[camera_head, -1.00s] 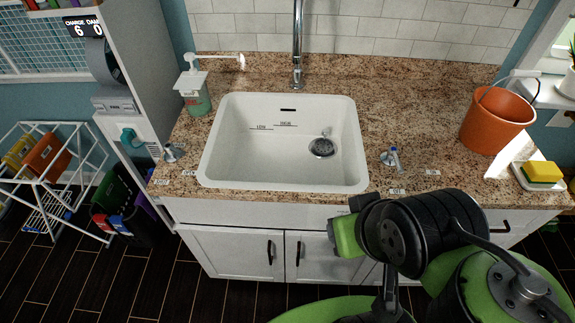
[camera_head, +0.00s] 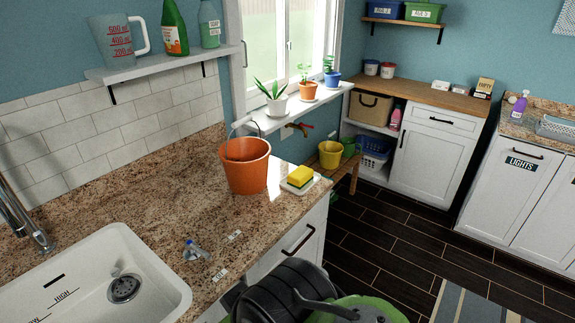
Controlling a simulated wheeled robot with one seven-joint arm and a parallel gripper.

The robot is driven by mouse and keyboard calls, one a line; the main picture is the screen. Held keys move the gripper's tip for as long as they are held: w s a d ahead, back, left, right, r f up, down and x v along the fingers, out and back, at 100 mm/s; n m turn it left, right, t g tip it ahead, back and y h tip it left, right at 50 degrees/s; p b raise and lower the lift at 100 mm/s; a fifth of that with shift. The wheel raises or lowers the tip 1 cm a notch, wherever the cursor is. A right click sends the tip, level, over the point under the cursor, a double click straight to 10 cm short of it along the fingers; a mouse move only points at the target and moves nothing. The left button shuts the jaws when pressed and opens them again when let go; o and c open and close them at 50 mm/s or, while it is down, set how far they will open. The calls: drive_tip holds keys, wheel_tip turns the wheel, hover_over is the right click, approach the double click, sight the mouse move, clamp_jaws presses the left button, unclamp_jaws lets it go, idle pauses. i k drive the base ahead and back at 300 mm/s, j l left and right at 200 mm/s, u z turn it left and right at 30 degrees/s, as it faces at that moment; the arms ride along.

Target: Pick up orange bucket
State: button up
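The orange bucket (camera_head: 247,172) stands upright on the granite counter (camera_head: 160,215), right of the sink. Its thin wire handle (camera_head: 241,127) stands up above the rim. My arm shows at the bottom edge as black and green links, apart from the bucket. My gripper itself is not in the picture.
A yellow sponge (camera_head: 300,175) on a white dish sits just right of the bucket. Potted plants line the window sill (camera_head: 300,108) behind. A yellow bucket (camera_head: 330,154) sits on a low bench.

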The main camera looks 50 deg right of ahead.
sight(245, 154)
drive_tip(key=z, duration=1)
